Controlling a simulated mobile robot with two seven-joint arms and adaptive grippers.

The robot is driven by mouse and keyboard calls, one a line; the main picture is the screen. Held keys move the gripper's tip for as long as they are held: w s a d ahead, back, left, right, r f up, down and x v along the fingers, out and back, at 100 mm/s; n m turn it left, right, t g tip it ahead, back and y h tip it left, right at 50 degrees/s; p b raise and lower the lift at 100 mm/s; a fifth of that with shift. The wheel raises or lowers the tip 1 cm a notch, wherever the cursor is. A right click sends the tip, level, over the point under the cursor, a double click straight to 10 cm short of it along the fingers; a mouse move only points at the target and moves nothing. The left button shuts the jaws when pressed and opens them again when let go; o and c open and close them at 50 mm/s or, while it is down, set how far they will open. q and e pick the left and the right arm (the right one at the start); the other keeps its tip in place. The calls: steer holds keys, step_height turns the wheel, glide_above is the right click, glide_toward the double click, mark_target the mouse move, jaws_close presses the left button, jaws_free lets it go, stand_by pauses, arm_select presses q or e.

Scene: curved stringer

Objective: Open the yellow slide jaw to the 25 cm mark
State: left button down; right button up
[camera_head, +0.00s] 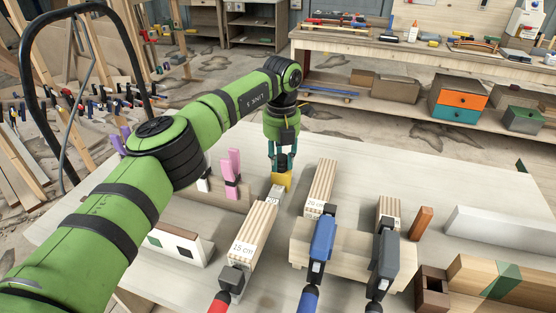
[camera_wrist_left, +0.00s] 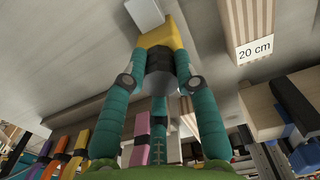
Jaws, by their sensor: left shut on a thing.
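The yellow slide jaw (camera_head: 284,181) is at the far end of the 15 cm wooden block, above the pale table. My left gripper (camera_head: 283,165) comes down from above and is shut on the yellow jaw. In the left wrist view the yellow jaw (camera_wrist_left: 160,36) sits between the teal fingertips, with a light grey block (camera_wrist_left: 145,12) touching its far end. A small grey piece (camera_head: 275,194) shows just below the jaw in the head view. I cannot read a 25 cm mark. My right gripper is not in view.
Ribbed wooden blocks marked 15 cm (camera_head: 247,241) and 20 cm (camera_head: 320,187) stand close by. A blue clamp (camera_head: 322,241) and a grey clamp (camera_head: 384,254) rise at the front. A pink clamp (camera_head: 232,172) stands left of my gripper. The table behind is clear.

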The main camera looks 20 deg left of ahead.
arm_select(q)
steer(key=shift+w, duration=0.25)
steer(key=shift+s, duration=0.15)
steer(key=c, duration=1)
jaws_free()
steer(key=shift+o, duration=0.2)
steer(key=shift+r, duration=3.75)
steer(key=shift+r, duration=0.1)
